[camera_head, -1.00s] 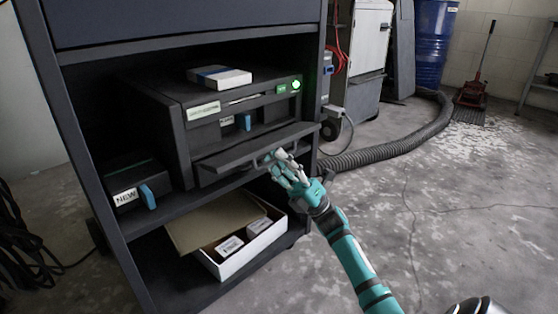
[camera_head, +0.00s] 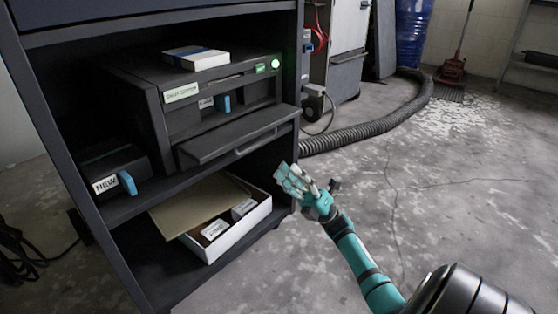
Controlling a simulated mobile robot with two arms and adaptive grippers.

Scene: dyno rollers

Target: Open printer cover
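The dark printer (camera_head: 154,92) sits on the middle shelf of a dark cabinet, with a green light lit at its right. Its front cover (camera_head: 225,138) is folded down and sticks out over the shelf edge, with a handle (camera_head: 260,141) along its front. A blue-tabbed part (camera_head: 223,103) shows inside the opening. My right gripper (camera_head: 287,176) is in front of the cabinet, below and to the right of the cover, apart from the handle. Its fingers look spread and nothing shows between them. My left gripper is out of view.
A white box with a blue stripe (camera_head: 194,58) lies on the printer. A black unit labelled NEW (camera_head: 108,172) stands to its left. An open carton (camera_head: 230,239) is on the shelf below.

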